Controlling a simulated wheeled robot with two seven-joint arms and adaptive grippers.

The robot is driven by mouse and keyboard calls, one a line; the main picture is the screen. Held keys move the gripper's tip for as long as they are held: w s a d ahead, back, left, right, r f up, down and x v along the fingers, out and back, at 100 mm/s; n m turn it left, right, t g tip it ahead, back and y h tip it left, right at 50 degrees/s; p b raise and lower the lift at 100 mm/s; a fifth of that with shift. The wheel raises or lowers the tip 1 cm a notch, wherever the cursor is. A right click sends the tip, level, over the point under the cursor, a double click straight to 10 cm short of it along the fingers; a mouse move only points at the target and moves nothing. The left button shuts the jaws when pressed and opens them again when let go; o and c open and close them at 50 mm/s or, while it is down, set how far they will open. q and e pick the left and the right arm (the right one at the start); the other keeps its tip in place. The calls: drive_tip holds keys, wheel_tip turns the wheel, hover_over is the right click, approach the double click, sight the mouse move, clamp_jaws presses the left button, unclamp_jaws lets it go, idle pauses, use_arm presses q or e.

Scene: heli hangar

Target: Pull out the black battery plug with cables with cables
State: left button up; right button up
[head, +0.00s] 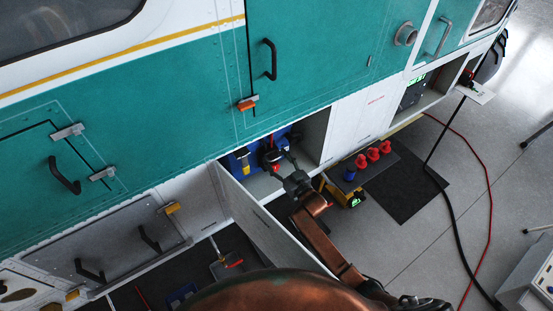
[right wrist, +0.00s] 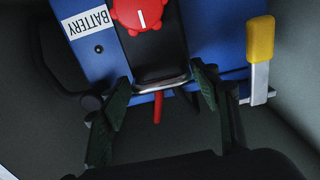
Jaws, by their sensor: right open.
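The black battery plug (right wrist: 160,62) sits against the blue battery (right wrist: 205,35) with the white BATTERY label, inside the open bay. It has a red knob (right wrist: 138,12) and a silver bar along its near edge. A red cable (right wrist: 158,108) shows below it. My right gripper (right wrist: 162,88) is open, its fingertips on either side of the plug's near end; I cannot tell whether they touch it. In the head view the right gripper (head: 279,164) reaches into the bay in front of the blue battery (head: 240,161) and partly hides the plug. My left gripper is not in view.
A yellow-handled lever (right wrist: 260,45) stands right of the plug. The bay's open door (head: 262,222) hangs left of my right arm. Cables lie on the floor farther right.

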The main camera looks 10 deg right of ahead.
drive_tip(key=shift+c, duration=0.7)
drive_tip(key=c, duration=1.2)
drive_tip(key=shift+p+v, duration=1.1)
drive_tip(key=shift+v, duration=0.65)
drive_tip(key=shift+c, duration=0.2)
drive_tip(key=o, duration=1.4)
drive_tip(key=shift+d, duration=0.15)
